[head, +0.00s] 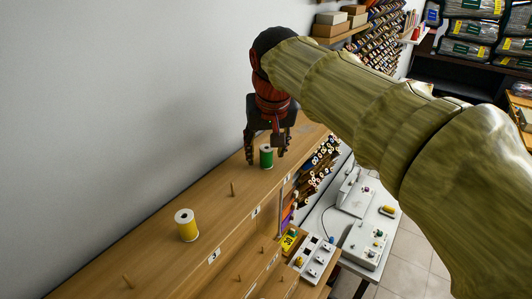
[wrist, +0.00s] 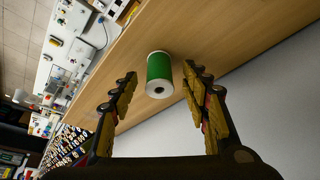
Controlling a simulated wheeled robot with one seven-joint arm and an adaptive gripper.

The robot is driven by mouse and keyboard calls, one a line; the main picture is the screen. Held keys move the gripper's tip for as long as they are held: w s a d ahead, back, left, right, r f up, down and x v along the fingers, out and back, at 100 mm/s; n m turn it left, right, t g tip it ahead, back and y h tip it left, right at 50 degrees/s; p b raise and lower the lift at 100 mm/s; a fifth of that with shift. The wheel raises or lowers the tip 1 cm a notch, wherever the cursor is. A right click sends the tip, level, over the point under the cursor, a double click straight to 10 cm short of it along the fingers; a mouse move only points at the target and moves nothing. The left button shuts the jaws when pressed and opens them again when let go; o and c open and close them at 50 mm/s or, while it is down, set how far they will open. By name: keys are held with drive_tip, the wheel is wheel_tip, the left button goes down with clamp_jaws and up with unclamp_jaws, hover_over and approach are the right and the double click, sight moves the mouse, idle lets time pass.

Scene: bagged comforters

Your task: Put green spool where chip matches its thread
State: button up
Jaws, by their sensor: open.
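The green spool (head: 266,157) stands upright on the wooden shelf top (head: 150,262), near its far end. My gripper (head: 266,158) is open above and around it, with one finger on each side in the head view. In the wrist view the green spool (wrist: 159,75) lies between and just beyond the open fingertips (wrist: 160,80), with its white end towards me. No contact shows. A yellow spool (head: 187,225) stands nearer on the same shelf. Bare wooden pegs (head: 233,189) and (head: 128,282) stick up from it. Numbered labels (head: 214,256) are on the front edge; I cannot make out a chip clearly.
A plain wall (head: 110,110) runs along the left of the shelf. Lower steps with more pegs (head: 263,250) are in front. A white table (head: 345,210) with sewing machines stands to the right. Racks of thread (head: 378,50) are at the back.

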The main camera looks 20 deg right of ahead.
drive_tip(key=shift+w+f, duration=0.1)
drive_tip(key=shift+f, duration=0.25)
drive_tip(key=shift+c, duration=0.8)
drive_tip(key=c, duration=0.9)
drive_tip(key=shift+c, duration=0.2)
drive_tip(key=shift+r, duration=0.1)
